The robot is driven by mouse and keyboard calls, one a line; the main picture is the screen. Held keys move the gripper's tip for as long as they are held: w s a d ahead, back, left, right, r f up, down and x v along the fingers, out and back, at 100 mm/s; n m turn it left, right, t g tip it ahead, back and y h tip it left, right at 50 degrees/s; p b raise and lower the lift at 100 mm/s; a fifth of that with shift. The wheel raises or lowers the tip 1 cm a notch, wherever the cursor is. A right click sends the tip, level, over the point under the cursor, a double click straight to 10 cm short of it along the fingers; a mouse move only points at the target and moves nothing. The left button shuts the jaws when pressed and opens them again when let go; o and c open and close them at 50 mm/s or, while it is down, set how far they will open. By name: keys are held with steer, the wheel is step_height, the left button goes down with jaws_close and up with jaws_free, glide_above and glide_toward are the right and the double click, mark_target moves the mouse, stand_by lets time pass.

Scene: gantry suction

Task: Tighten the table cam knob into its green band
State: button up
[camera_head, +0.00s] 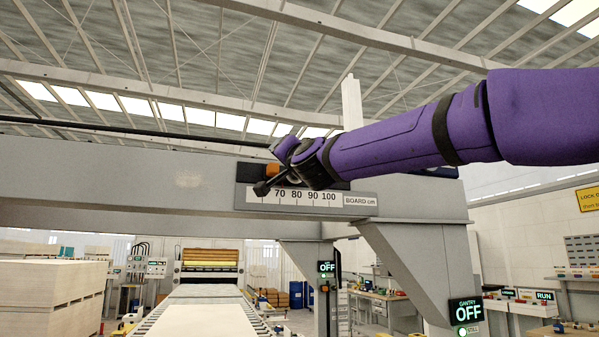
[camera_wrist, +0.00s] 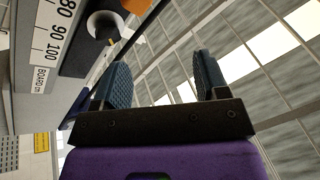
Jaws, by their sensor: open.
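My gripper (camera_head: 274,176) is at the end of my purple arm, in front of the scale plate on the gantry beam in the head view. In the wrist view my gripper (camera_wrist: 165,62) has its two dark ridged fingers apart, with only roof between them. A round dark knob-like part with a pale rim (camera_wrist: 104,26) is on the panel, beyond and left of the left finger, apart from it. I cannot tell if it is the table cam knob. No green band can be made out; my wrist covers part of the panel in the head view.
The board scale (camera_head: 310,197) runs along the grey gantry beam (camera_head: 120,178), close beside my gripper. An orange block (camera_head: 272,169) is on its panel. A gantry sign (camera_head: 467,312) reads OFF. A board stack (camera_head: 55,297) and a roller table (camera_head: 200,315) are below.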

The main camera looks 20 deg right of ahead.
steer(key=d+m+g+h, duration=0.2)
steer(key=d+m+g, duration=0.2)
steer(key=d+g, duration=0.15)
steer(key=w, duration=1)
steer(key=shift+w+d+r+t, duration=0.15)
steer(key=shift+w+d+t, duration=0.15)
steer(key=shift+w+t, duration=0.15)
stand_by(0.5)
steer(key=c, duration=0.9)
steer(key=shift+m, duration=0.4)
